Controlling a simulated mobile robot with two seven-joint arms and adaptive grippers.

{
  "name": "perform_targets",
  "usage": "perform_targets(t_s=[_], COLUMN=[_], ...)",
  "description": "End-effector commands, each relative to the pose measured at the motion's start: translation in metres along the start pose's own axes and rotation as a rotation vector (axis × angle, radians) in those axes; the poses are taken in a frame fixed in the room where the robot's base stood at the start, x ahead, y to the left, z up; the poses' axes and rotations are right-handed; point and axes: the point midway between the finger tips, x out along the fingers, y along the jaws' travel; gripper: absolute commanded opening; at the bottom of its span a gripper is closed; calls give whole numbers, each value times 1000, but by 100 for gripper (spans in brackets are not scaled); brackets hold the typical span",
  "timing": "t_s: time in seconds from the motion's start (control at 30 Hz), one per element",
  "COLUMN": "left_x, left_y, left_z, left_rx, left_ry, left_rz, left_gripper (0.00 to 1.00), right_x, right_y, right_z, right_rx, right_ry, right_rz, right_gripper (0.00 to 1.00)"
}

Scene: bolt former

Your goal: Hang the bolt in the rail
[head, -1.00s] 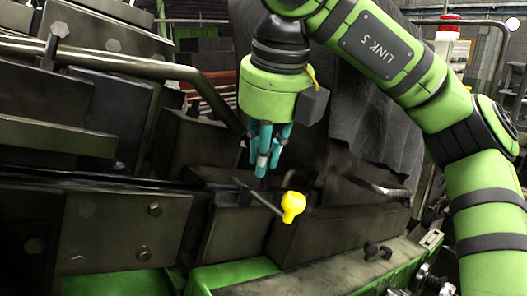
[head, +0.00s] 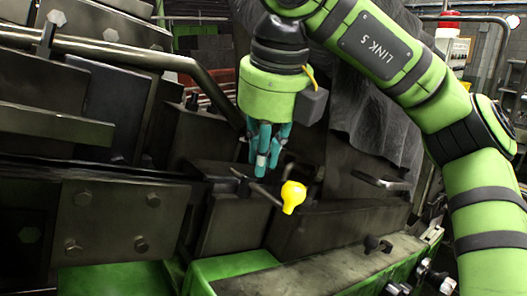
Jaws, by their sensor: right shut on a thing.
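My right gripper (head: 262,160), with teal fingers pointing down, hangs near the middle of the head view. Its fingers are closed together around something small. I take it as the bolt, but the fingers hide nearly all of it. The fingertips are just above and behind a thin dark rod with a yellow knob (head: 292,196); I cannot tell whether they touch it. A long dark bar that looks like the rail (head: 100,172) runs from the left edge towards the area below the gripper. My left gripper is out of view.
Dark machine blocks (head: 120,220) with bolt heads fill the left. A bent pipe (head: 205,78) slopes down close left of the gripper. A dark sheet (head: 375,130) hangs behind. A grey ledge (head: 320,268) with a small dark fitting (head: 377,243) lies at lower right.

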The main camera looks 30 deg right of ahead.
Motion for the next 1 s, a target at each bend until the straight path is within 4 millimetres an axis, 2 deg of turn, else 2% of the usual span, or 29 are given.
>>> perform_targets(t_s=[1.0], left_x=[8], left_y=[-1], left_z=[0], left_rx=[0], left_ry=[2], left_rz=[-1], left_gripper=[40], right_x=[10], right_y=[0], right_z=[-4], right_rx=[-1], right_ry=[2], right_rz=[-1], right_gripper=[0])
